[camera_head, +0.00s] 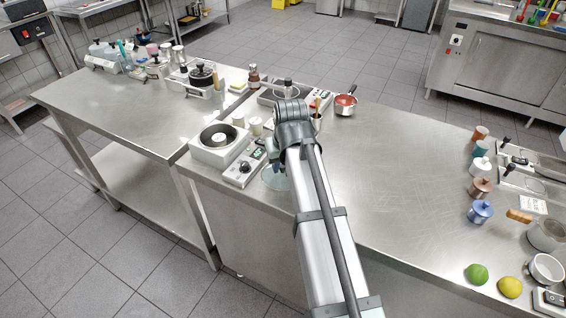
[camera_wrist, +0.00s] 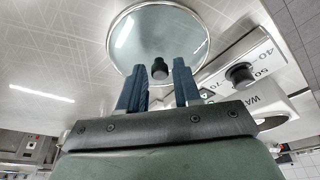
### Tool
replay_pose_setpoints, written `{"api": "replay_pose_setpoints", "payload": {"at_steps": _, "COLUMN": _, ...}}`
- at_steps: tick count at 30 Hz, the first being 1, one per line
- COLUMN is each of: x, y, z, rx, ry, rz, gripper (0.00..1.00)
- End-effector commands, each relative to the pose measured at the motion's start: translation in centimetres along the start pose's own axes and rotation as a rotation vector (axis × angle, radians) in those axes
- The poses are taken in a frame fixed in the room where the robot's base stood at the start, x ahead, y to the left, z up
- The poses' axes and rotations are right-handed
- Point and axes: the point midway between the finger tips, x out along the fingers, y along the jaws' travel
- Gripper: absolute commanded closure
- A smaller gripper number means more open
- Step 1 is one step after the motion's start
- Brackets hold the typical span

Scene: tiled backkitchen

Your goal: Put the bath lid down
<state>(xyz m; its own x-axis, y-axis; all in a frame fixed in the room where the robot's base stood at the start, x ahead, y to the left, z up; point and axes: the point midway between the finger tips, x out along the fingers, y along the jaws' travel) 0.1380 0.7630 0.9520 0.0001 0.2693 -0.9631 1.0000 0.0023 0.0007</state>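The bath lid, a round clear glass disc with a black knob, shows in the wrist view (camera_wrist: 135,40). In the head view the lid (camera_head: 274,178) is partly hidden by my arm, near the counter's front edge. My gripper (camera_wrist: 159,72) has its two blue fingers apart, one on each side of the knob, with a visible gap at both sides. Whether the lid rests flat on the steel is hard to tell. The water bath (camera_head: 219,153), a white box with a round dark opening, stands left of the lid. Its dial panel (camera_head: 243,168) is beside the lid.
White jars (camera_head: 256,126) stand behind the bath. A red-filled saucepan (camera_head: 345,104) is beyond my arm. Coloured mugs (camera_head: 480,210), a lime (camera_head: 476,274) and a lemon (camera_head: 510,287) are at the right. The counter's middle right is clear.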

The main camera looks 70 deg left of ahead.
Motion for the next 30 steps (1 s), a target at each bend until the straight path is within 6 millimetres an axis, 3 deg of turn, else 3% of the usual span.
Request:
{"api": "replay_pose_setpoints", "payload": {"at_steps": 4, "x": 0.0, "y": 0.0, "z": 0.0, "rx": 0.0, "ry": 0.0, "rz": 0.0, "gripper": 0.55}}
{"api": "replay_pose_setpoints", "payload": {"at_steps": 14, "x": -0.5, "y": 0.0, "z": -0.1, "rx": 0.0, "ry": 0.0, "rz": 0.0, "gripper": 0.55}}
{"api": "replay_pose_setpoints", "payload": {"at_steps": 20, "x": -2.8, "y": 0.0, "z": -0.1, "rx": 0.0, "ry": 0.002, "rz": 0.0, "gripper": 0.55}}
{"api": "replay_pose_setpoints", "payload": {"at_steps": 30, "x": -8.6, "y": 0.0, "z": -0.1, "rx": 0.0, "ry": 0.002, "rz": 0.0, "gripper": 0.55}}
